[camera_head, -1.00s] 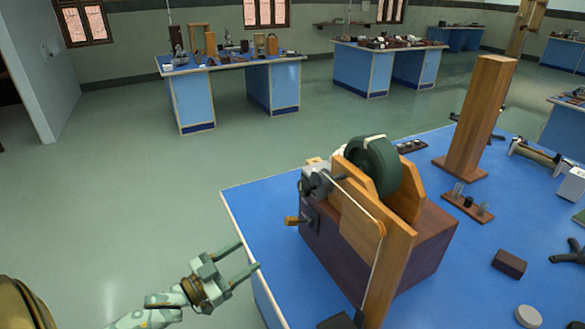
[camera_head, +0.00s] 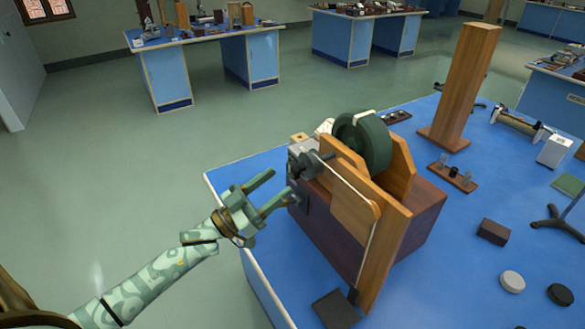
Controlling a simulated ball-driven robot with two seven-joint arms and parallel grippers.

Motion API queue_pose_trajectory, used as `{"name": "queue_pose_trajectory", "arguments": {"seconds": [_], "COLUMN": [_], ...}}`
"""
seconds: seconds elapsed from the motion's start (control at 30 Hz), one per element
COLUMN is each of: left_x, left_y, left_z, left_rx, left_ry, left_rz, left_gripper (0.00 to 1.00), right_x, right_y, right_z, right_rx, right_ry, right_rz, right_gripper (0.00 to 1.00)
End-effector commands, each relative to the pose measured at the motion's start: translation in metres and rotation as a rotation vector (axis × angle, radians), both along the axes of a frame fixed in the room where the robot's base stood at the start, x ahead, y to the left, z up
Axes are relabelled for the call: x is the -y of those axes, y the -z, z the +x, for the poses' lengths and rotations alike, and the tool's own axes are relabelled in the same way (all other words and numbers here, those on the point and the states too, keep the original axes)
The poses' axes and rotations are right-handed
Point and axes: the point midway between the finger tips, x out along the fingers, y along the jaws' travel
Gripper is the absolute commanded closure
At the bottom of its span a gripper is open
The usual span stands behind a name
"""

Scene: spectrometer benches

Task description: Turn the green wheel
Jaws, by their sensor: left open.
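The dark green wheel (camera_head: 364,141) stands upright between wooden supports on top of a dark brown wooden box (camera_head: 412,222) on the blue bench. A white mark shows on its top rim. A grey metal hub (camera_head: 303,163) sits at the left end of the apparatus, with a pale cord running down along the front wooden board (camera_head: 370,235). My left gripper (camera_head: 282,187) is open, just left of the apparatus, its fingers pointing toward the small grey fitting on the box's left side. In the picture a fingertip overlaps that side; I cannot tell whether it touches. My right gripper is not in view.
The blue bench top (camera_head: 440,280) carries a tall wooden post (camera_head: 462,85), a small stand with glass pieces (camera_head: 454,176), a brown block (camera_head: 493,231) and round discs (camera_head: 512,281). Open floor (camera_head: 110,190) lies left of the bench.

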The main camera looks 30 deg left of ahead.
Motion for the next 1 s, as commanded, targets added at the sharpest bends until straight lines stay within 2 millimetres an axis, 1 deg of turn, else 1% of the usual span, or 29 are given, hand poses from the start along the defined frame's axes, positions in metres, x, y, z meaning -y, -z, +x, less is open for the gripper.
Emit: {"name": "queue_pose_trajectory", "arguments": {"seconds": [0.03,0.1,0.2,0.3,0.43,0.67,0.77,0.8,0.87,0.9,1.0], "left_x": [0.005,0.012,0.019,0.024,0.027,0.027,0.027,0.027,0.027,0.027,0.027], "left_y": [-0.007,-0.011,-0.017,-0.020,-0.022,-0.022,-0.022,-0.022,-0.022,-0.022,-0.022], "left_z": [0.010,0.021,0.034,0.042,0.046,0.047,0.046,0.046,0.046,0.046,0.046], "left_rx": [0.005,0.003,0.002,0.000,0.000,-0.001,-0.001,-0.001,-0.001,-0.001,-0.002], "left_ry": [0.000,-0.001,0.000,0.000,0.000,-0.001,-0.001,-0.001,-0.001,-0.001,-0.001], "left_rz": [0.001,-0.001,0.000,0.001,0.001,0.001,0.001,0.001,0.001,0.001,-0.001], "left_gripper": [0.43,0.43,0.43,0.43,0.43,0.43,0.68,0.79,0.95,1.00,1.00], "right_x": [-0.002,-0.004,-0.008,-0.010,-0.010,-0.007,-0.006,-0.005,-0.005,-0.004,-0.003], "right_y": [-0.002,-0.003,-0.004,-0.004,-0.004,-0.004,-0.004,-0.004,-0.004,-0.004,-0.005], "right_z": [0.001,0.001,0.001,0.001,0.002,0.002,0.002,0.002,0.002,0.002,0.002], "right_rx": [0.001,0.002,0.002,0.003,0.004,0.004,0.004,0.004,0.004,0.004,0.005], "right_ry": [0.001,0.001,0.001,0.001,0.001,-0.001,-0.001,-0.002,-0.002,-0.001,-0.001], "right_rz": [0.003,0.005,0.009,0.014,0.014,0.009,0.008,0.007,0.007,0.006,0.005], "right_gripper": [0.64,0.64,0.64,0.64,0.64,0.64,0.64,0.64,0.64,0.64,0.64]}}
